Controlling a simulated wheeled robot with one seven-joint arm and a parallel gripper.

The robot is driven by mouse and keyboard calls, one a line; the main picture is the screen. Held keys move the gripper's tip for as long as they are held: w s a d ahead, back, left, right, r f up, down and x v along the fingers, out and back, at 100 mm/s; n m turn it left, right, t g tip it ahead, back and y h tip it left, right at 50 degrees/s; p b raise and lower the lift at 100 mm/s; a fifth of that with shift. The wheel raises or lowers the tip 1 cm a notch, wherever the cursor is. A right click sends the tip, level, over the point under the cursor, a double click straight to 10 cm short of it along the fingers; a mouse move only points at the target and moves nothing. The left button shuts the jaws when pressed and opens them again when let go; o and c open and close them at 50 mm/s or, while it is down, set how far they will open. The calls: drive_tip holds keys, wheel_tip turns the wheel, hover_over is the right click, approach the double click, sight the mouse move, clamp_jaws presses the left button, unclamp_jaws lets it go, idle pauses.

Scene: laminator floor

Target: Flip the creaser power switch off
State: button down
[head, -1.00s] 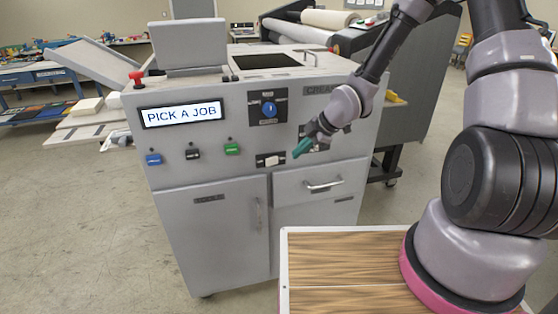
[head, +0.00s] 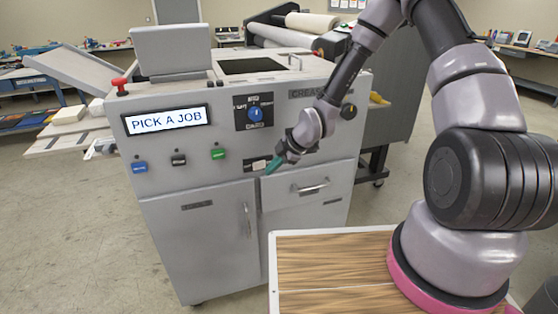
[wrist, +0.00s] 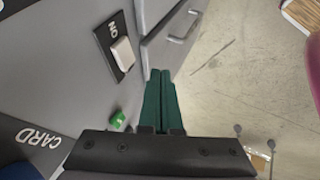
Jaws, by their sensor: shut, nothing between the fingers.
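The creaser (head: 200,250) is a grey cabinet whose display (head: 166,119) reads PICK A JOB. Its power switch (head: 259,165) is a white rocker on a black plate, low on the front panel. In the wrist view the white rocker (wrist: 122,53) sits beside the printed word ON; which way it is tipped is hard to tell. My gripper (head: 271,168) is shut and empty, its green fingertips just right of the switch in the head view. In the wrist view the shut fingertips (wrist: 160,72) are right of and below the rocker, with a visible gap.
A blue knob (head: 255,113) is above the switch; a green button (head: 217,154), black button (head: 178,159) and blue button (head: 139,167) are to its left. A drawer (head: 310,187) with a protruding handle is below right. A wood-topped surface (head: 330,265) is in front.

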sight(262, 166)
drive_tip(key=w+a+f, duration=0.2)
drive_tip(key=w, duration=0.1)
drive_tip(key=shift+w+a, duration=0.3)
drive_tip(key=shift+a, duration=0.05)
drive_tip(key=shift+w+a, duration=0.2)
drive_tip(key=shift+w, duration=0.15)
